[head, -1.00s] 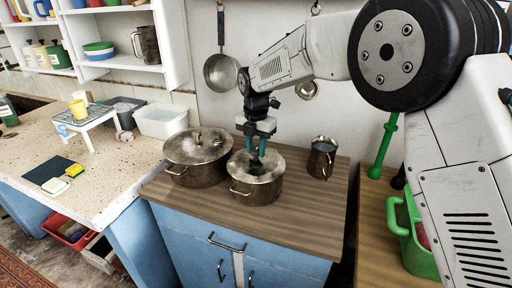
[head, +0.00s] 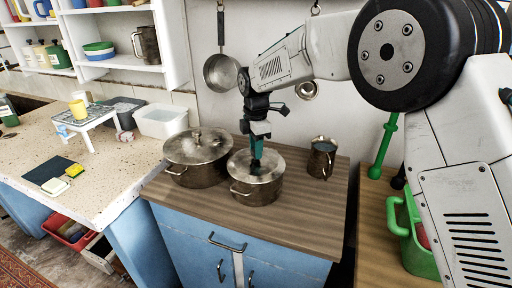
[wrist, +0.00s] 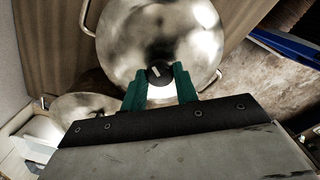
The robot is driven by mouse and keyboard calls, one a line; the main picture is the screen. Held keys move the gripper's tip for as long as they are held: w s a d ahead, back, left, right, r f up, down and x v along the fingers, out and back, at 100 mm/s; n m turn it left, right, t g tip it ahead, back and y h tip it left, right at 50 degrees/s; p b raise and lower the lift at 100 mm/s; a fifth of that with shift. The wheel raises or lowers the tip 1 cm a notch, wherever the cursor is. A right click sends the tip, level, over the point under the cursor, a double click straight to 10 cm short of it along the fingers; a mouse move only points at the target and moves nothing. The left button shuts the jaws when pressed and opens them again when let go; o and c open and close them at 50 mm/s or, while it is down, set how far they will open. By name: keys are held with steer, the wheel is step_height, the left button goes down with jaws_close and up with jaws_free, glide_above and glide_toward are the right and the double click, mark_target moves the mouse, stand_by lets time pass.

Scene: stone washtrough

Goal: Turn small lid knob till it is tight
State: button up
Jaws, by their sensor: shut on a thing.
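The small pot (head: 254,188) stands on the wooden worktop with its metal lid (head: 270,165) on. In the wrist view the lid (wrist: 190,35) fills the top middle, and its dark round knob (wrist: 158,75) with a pale mark shows at the lid's centre. My gripper (head: 256,160) points straight down at the lid's centre. Its green fingers (wrist: 160,82) are closed on the knob from both sides. The knob is hidden behind the fingers in the head view.
A larger lidded pot (head: 196,172) stands close on the left. A metal jug (head: 322,158) stands to the right. A pan (head: 221,73) and a ladle (head: 307,90) hang on the wall behind. The worktop's front right is bare.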

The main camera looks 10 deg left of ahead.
steer(key=m, duration=0.4)
steer(key=shift+m, duration=0.3)
steer(key=m, duration=0.3)
steer(key=shift+m, duration=0.4)
steer(key=m, duration=1)
steer(key=shift+m, duration=0.4)
steer(key=m, duration=0.3)
steer(key=shift+m, duration=0.3)
steer(key=m, duration=0.3)
steer(key=shift+m, duration=2.2)
